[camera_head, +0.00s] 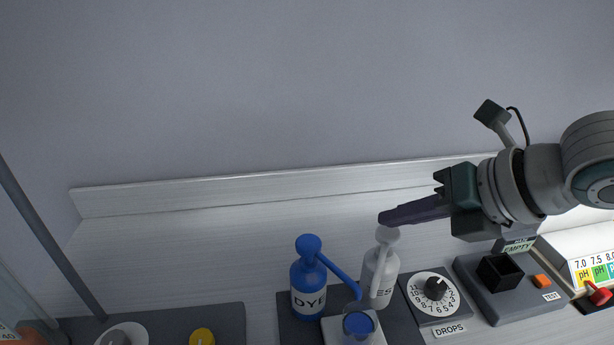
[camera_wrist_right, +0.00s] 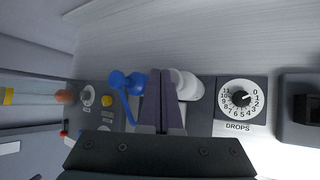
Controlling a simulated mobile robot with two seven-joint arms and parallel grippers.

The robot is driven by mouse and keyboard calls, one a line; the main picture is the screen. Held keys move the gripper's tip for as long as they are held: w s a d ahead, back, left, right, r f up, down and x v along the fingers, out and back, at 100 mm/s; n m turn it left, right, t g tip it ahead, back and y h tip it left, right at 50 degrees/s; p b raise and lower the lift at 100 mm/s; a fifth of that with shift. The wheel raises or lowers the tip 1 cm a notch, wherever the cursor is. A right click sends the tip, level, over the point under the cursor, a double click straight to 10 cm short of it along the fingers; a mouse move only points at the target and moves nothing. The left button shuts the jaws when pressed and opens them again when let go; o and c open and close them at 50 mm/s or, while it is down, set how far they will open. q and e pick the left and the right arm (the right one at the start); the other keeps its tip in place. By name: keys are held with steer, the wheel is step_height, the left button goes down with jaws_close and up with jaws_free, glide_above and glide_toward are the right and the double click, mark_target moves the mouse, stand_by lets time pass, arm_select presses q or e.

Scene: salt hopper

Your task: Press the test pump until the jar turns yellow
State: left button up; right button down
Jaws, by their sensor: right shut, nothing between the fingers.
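The test pump (camera_head: 380,275) is a white bottle with a pale head and spout; its label is partly covered and shows only "ES". The jar (camera_head: 358,326) stands in front of the pumps on a pale pad and looks blue. My right gripper (camera_head: 384,218) is shut and empty, its dark fingertips just above the test pump's head; I cannot tell whether they touch. In the right wrist view the shut fingers (camera_wrist_right: 160,75) lie beside the white pump head (camera_wrist_right: 186,84) and partly cover it. The jar is hidden there. My left gripper is not in view.
A blue dye pump (camera_head: 308,287) stands just left of the test pump. Right of it are a drops dial (camera_head: 435,288), a grey test block (camera_head: 500,285) with an orange button (camera_head: 541,281), and a pH chart (camera_head: 592,268). The board behind is clear.

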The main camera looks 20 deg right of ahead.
steer(key=shift+f, duration=0.1)
steer(key=shift+f+b, duration=0.55)
steer(key=shift+f, duration=0.25)
stand_by(0.8)
steer(key=shift+r, duration=0.15)
steer(key=shift+r+p, duration=0.15)
steer(key=shift+p, duration=0.15)
steer(key=shift+r+p, duration=0.9)
steer(key=shift+p, duration=0.05)
